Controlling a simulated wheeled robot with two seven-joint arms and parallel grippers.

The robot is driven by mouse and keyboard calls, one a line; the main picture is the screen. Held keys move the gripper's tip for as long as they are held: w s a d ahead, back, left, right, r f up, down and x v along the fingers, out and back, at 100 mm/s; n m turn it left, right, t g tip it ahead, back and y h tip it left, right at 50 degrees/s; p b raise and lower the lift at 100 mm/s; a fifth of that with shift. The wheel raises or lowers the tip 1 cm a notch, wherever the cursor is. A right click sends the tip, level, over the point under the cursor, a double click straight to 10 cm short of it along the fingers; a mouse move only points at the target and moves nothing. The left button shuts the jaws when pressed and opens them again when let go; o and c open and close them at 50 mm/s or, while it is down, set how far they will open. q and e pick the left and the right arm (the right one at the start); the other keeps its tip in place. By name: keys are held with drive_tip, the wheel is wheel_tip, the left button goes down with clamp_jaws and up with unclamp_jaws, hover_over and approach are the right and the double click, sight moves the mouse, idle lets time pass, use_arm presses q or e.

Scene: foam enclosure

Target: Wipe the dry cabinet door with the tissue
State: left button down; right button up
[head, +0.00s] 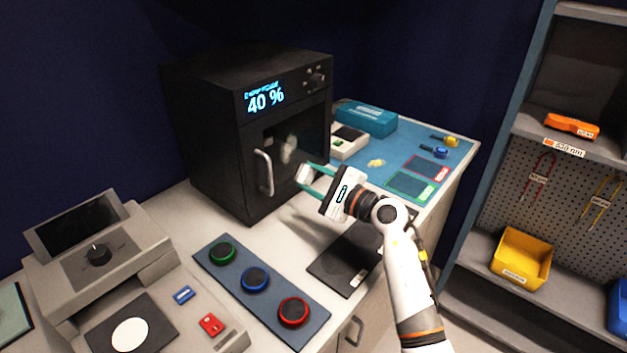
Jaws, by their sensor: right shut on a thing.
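The black dry cabinet (215,135) stands on the counter with its display reading 40 %. Its door (305,120) is closed, with a dark window and a pale vertical handle (264,172) on the left side. A pale, blurry patch (287,148) shows on the window; I cannot tell whether it is a smudge, a reflection or something inside. My right gripper (312,178) is in front of the lower right of the door, its teal fingers shut on a small white thing that looks like the tissue (303,173). I cannot tell whether it touches the door. My left gripper is not in view.
A blue mat (398,150) right of the cabinet holds a teal box (366,118), a white device (347,142) and a pale crumpled piece (376,162). A button strip (238,266) and a black pad (335,268) lie in front. Shelves (560,260) stand at right.

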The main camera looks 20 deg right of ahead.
sight(277, 160)
drive_tip(key=shift+b+x, duration=0.5)
drive_tip(key=shift+x, duration=2.45)
drive_tip(key=shift+a, duration=0.1)
drive_tip(key=shift+b+x, duration=0.5)
drive_tip(key=shift+x, duration=0.4)
drive_tip(key=shift+r, duration=0.1)
